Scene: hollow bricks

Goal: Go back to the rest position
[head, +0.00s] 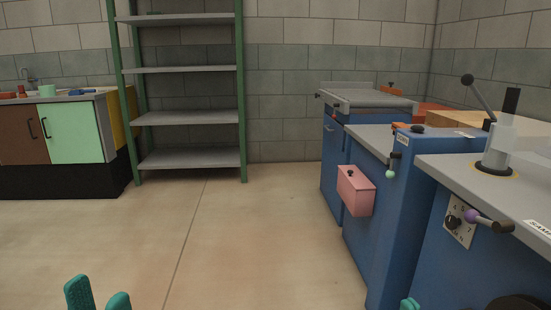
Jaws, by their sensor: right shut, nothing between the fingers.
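My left gripper (98,298) shows at the bottom left edge of the head view. Its two teal fingertips stand apart with a gap between them, and nothing shows in the gap. My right gripper (410,304) shows only as a small teal tip at the bottom edge, right of the middle, in front of the blue machines. It is shut and I see nothing held in it. The rest of both grippers is out of the frame.
Blue machines (390,235) with grey tops line the right side. A pink box (356,191) and levers stick out there. A green-posted shelf (190,117) stands at the back, left of the middle. A sink cabinet (72,132) is at left. The middle floor (260,245) is clear.

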